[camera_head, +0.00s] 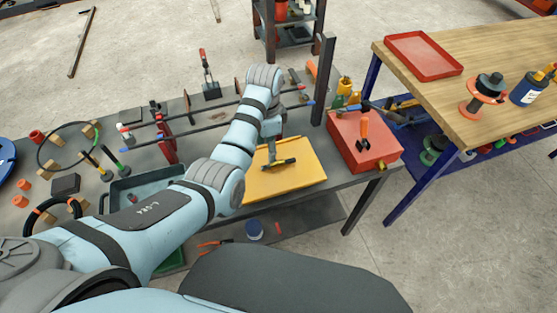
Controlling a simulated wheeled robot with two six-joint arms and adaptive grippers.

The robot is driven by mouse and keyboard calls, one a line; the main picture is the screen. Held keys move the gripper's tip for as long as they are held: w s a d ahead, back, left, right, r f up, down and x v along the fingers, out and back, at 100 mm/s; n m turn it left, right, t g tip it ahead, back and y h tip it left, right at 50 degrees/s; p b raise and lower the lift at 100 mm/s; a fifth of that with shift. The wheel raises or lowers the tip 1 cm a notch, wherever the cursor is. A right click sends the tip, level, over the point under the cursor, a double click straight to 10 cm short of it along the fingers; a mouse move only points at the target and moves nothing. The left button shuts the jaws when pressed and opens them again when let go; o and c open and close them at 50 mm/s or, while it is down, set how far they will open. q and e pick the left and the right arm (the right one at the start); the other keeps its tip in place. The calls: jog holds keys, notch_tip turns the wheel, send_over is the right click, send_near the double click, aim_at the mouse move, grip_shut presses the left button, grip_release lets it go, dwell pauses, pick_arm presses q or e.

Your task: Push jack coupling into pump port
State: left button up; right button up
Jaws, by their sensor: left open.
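My left arm reaches in from the left, and its gripper (270,152) points down over a yellow tray (299,179). The gripper is open, though its fingers are small and partly covered by my own wrist. A small dark and yellow-green item (283,163) lies on the tray just under the fingertips; I cannot tell whether they touch it. I cannot pick out the jack coupling or the pump port for certain. A thin dark hose loop (40,151) lies on the grey bench at the left. My right gripper does not show.
A red box (366,154) with an orange-handled tool (364,131) stands right of the tray. Long dark bars (197,126) and a red clamp (163,133) lie behind my arm. A dark post (324,80) rises near the box. A wooden table (470,53) stands at right.

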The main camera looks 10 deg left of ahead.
aim_at(269, 166)
pick_arm(q)
jog(key=f, duration=0.1)
jog(key=s+f, duration=0.1)
jog(key=shift+s+f, duration=0.1)
jog(key=shift+f, duration=0.25)
jog(key=f, duration=0.2)
jog(key=f+b, duration=0.1)
jog(key=f, duration=0.1)
jog(key=w+f, duration=0.1)
jog(key=f, duration=0.1)
jog(key=shift+b, duration=0.35)
jog(key=shift+s+r, duration=0.1)
jog(key=shift+s, duration=0.05)
jog(key=shift+s+r, duration=0.1)
jog(key=shift+c, duration=1.1)
grip_shut()
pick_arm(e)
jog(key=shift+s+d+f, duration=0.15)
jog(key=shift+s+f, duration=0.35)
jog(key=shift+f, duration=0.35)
